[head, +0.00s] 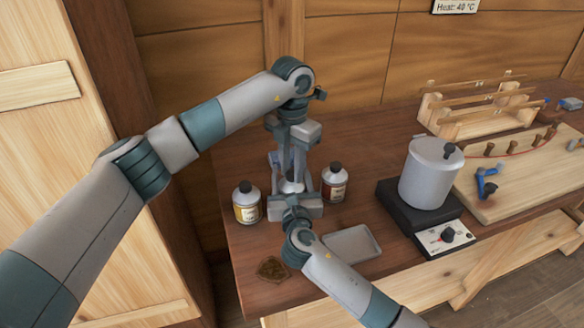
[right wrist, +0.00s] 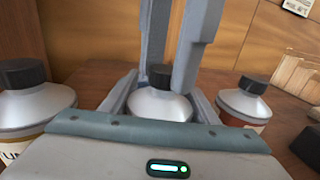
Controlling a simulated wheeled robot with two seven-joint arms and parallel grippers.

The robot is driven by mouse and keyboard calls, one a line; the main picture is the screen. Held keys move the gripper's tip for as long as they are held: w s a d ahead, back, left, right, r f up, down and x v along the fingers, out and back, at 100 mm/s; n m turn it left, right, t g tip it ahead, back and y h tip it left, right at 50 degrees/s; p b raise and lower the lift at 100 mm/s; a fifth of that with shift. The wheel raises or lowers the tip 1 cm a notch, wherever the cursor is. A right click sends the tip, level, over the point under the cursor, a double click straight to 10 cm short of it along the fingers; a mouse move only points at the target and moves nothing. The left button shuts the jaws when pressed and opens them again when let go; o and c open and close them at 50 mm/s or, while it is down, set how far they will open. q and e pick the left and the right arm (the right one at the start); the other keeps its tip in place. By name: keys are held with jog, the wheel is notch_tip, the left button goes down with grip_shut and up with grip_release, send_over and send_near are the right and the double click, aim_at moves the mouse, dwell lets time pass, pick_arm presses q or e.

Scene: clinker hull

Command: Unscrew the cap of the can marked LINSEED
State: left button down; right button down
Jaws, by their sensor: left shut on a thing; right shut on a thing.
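Three grey-shouldered cans with black caps stand in a row on the bench. The middle can (head: 290,187) is mostly hidden by my grippers; its label does not show. My right gripper (head: 291,196) is shut around its body, also in the right wrist view (right wrist: 160,104). My left gripper (head: 290,172) comes from above and is shut on its black cap (right wrist: 160,75). The left can (head: 246,203) has a yellowish label; in the right wrist view its cut-off letters look like "LIN" or "UN". The right can (head: 335,183) has a reddish label, unreadable here.
A shallow grey tray (head: 352,245) and a small brown patch (head: 271,269) lie near the bench's front. A lidded pot (head: 430,175) stands on a black hotplate (head: 425,220) to the right. A wooden board (head: 520,180) and rack (head: 475,115) lie beyond it.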

aim_at(292, 173)
pick_arm(q)
jog(key=n, duration=0.4)
jog(key=shift+n, duration=0.3)
jog(key=shift+r, duration=0.75)
jog(key=shift+r, duration=0.3)
jog(key=shift+r, duration=0.2)
dwell(0.5)
jog(key=shift+r, duration=1.9)
pick_arm(e)
jog(key=c, duration=0.6)
grip_release()
